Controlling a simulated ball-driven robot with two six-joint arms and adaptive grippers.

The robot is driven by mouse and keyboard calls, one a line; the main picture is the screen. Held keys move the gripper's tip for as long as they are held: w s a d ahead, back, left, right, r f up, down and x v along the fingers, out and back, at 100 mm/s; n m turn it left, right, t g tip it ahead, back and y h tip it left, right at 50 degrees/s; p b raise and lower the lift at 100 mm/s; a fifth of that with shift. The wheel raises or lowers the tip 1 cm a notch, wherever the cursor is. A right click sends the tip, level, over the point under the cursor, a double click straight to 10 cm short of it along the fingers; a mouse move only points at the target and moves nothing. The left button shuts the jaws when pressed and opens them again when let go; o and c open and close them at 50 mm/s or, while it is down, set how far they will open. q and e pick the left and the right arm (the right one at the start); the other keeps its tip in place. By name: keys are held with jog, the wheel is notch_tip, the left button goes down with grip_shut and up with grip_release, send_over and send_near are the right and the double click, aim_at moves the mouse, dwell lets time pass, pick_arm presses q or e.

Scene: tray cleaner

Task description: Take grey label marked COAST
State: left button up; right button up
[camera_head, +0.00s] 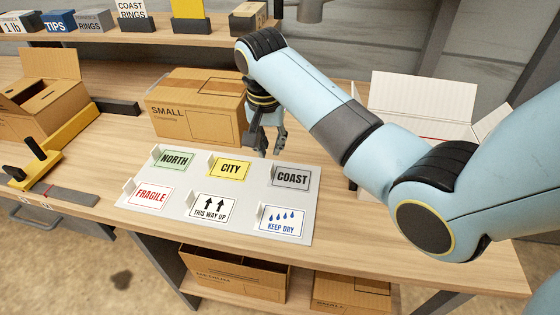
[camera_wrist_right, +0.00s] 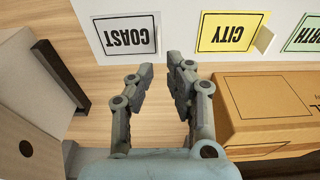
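The grey label marked COAST (camera_head: 292,178) lies at the back right of a white label sheet (camera_head: 178,203) on the wooden table. A small raised tab stands at its left edge. In the right wrist view the COAST label (camera_wrist_right: 126,35) appears upside down, ahead of the fingers and slightly left. My right gripper (camera_head: 268,153) is open and empty behind the sheet, beside the small cardboard box. In the wrist view its two fingers (camera_wrist_right: 163,78) are apart with nothing between them, not touching the label. My left gripper is not in view.
The box marked SMALL (camera_head: 195,112) stands close beside my right gripper. Other labels, including the yellow CITY label (camera_head: 229,168), share the sheet. An open white box (camera_head: 415,105) stands behind my right arm. A yellow-framed tool (camera_head: 40,165) is at the left.

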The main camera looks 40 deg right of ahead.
aim_at(272, 173)
notch_tip(272, 173, down, 3)
jog(key=shift+s+d+r, duration=0.1)
jog(key=shift+r, duration=0.05)
notch_tip(272, 173, down, 5)
jog(key=shift+d+r, duration=0.15)
jog(key=shift+r, duration=0.05)
jog(key=shift+w+f, duration=0.2)
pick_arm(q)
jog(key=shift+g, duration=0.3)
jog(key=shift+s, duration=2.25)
pick_arm(e)
grip_shut()
